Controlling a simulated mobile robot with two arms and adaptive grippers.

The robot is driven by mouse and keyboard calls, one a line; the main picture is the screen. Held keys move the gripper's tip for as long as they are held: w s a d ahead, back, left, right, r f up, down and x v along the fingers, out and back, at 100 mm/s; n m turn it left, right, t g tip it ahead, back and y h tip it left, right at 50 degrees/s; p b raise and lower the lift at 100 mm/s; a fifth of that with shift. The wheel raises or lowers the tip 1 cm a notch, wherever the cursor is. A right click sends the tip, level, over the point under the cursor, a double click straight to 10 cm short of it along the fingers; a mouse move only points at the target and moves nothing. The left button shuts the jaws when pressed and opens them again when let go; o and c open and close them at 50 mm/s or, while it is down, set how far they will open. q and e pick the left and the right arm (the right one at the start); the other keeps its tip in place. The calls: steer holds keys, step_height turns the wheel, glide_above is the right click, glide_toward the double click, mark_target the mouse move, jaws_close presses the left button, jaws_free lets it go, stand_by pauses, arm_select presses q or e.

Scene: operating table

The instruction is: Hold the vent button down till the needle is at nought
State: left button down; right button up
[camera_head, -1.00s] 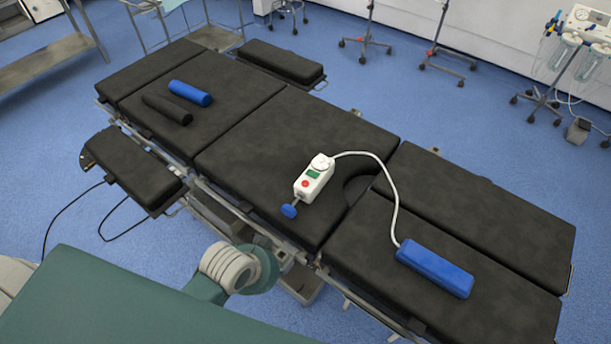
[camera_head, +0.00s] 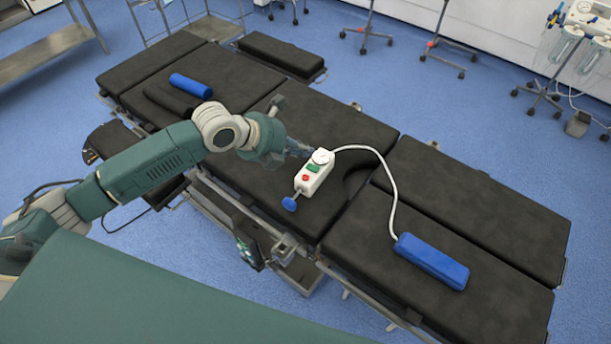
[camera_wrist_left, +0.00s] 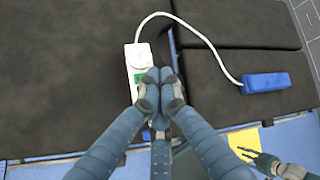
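The white pressure device (camera_head: 314,175) lies on the black table top, with a round dial (camera_head: 321,157), a green patch (camera_head: 313,168) and a red button (camera_head: 305,178). The needle is too small to read. A blue knob (camera_head: 289,204) sticks out of its near end. My left gripper (camera_head: 304,152) is at the dial end in the head view. In the left wrist view its fingertips (camera_wrist_left: 160,76) are together, seemingly empty, in front of the device (camera_wrist_left: 130,82). They hide the red button there; contact cannot be told. A hand-like dark green part (camera_wrist_left: 265,163), perhaps my right gripper, shows lower right.
A white hose (camera_head: 391,185) runs from the device to a blue block (camera_head: 431,261) on the near right cushion. A blue roll (camera_head: 191,86) lies on the far left cushion beside a black roll. Wheeled stands (camera_head: 444,55) stand on the floor behind the table.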

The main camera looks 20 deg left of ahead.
mark_target(306, 177)
arm_select(q)
steer(key=shift+w+a+r, duration=0.25)
steer(key=shift+f, duration=0.1)
step_height(306, 177, down, 9)
steer(key=b, duration=0.6)
steer(key=shift+b, duration=0.4)
stand_by(0.9)
steer(key=shift+f, duration=0.25)
steer(key=shift+f+b, duration=0.25)
steer(key=shift+b, duration=0.25)
stand_by(0.4)
steer(key=shift+s+f, duration=0.1)
steer(key=shift+f, duration=0.1)
stand_by(1.9)
